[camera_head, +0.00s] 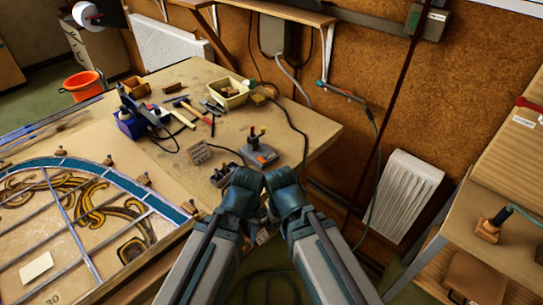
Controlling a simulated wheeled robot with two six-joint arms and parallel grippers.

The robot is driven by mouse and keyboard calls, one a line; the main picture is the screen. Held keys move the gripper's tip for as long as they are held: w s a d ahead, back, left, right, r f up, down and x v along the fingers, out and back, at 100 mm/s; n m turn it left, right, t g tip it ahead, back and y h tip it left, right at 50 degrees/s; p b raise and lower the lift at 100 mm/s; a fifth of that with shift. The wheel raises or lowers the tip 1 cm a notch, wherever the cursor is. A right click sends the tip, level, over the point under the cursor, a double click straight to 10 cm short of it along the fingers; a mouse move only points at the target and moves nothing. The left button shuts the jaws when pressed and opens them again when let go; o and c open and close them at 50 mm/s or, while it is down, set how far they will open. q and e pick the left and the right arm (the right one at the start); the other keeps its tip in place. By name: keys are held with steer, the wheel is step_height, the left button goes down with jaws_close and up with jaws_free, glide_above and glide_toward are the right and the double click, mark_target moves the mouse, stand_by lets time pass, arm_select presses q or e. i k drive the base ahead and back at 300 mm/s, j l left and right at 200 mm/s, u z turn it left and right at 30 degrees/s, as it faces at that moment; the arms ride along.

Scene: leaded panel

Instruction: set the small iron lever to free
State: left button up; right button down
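I cannot make out for sure which thing is the small iron lever. A grey base with a dark and orange upright part (258,150) stands near the bench's right end, just beyond my grippers. A small dark block (224,174) and a small light box with dark marks (198,153) sit to its left. Any lever setting or lettering is too small to read. My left gripper (246,177) and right gripper (280,177) are side by side at the bench's front edge, apart from the grey base. Their fingertips are hidden from this view.
The workbench (322,132) carries a leaded panel (70,215) at left, and a blue device (130,123), hammers and a yellow bin (229,92) behind. Dark cables cross the bench's right end.

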mark_target(263, 130)
steer(key=l+u, duration=0.2)
steer(key=l, duration=0.3)
steer(key=l+u, duration=0.2)
steer(key=l, duration=0.3)
steer(key=k+l+u, duration=0.2)
steer(key=l, duration=0.3)
steer(key=l+u, duration=0.2)
steer(key=l, duration=0.3)
steer(key=k+l+u, duration=0.2)
steer(key=l, duration=0.25)
steer(key=i, duration=0.1)
